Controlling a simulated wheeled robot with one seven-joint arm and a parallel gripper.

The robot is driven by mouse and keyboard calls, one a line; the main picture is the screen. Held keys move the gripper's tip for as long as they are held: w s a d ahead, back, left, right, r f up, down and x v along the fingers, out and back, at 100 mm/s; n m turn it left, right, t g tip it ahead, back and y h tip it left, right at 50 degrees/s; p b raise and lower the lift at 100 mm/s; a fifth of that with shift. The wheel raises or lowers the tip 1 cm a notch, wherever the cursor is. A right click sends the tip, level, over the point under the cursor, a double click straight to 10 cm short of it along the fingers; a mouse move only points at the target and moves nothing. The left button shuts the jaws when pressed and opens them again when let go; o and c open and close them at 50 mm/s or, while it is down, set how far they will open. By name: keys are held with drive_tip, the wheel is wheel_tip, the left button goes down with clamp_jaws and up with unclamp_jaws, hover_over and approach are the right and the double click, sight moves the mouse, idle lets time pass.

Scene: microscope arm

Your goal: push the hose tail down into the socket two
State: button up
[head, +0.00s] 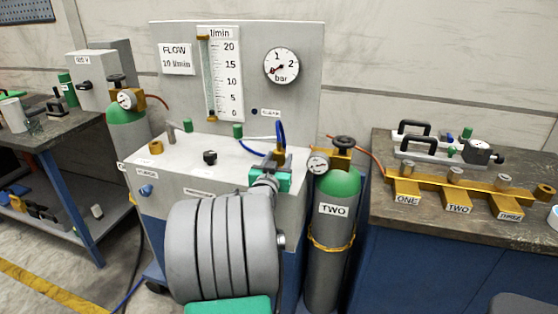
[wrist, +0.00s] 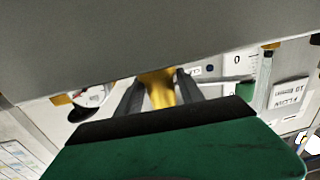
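My gripper (head: 271,160), with green pads and grey fingers, is above the right part of the pale bench unit. In the wrist view, a brass piece (wrist: 161,88), which looks like the hose tail, fills the gap between its two dark fingers; my gripper looks shut on it. In the head view, brass shows at the fingertips with a blue hose (head: 250,149) running to it; its lower end is hidden. The brass manifold labelled ONE, TWO and THREE lies on the right bench. Socket two (head: 455,174) stands above the TWO label (head: 457,208), well right of my gripper.
A green-topped cylinder labelled TWO (head: 333,211), with gauge and valve, stands between my gripper and the right bench (head: 385,212). The flow panel (head: 178,90) rises behind. Black-handled devices (head: 428,145) lie behind the manifold. Another cylinder (head: 128,145) stands left.

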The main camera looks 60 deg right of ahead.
drive_tip(key=shift+o, duration=1.3)
drive_tip(key=shift+f, duration=0.1)
drive_tip(key=shift+a, duration=0.1)
drive_tip(key=v, duration=0.7)
drive_tip(key=shift+a+b, duration=0.3)
drive_tip(key=shift+a, duration=0.05)
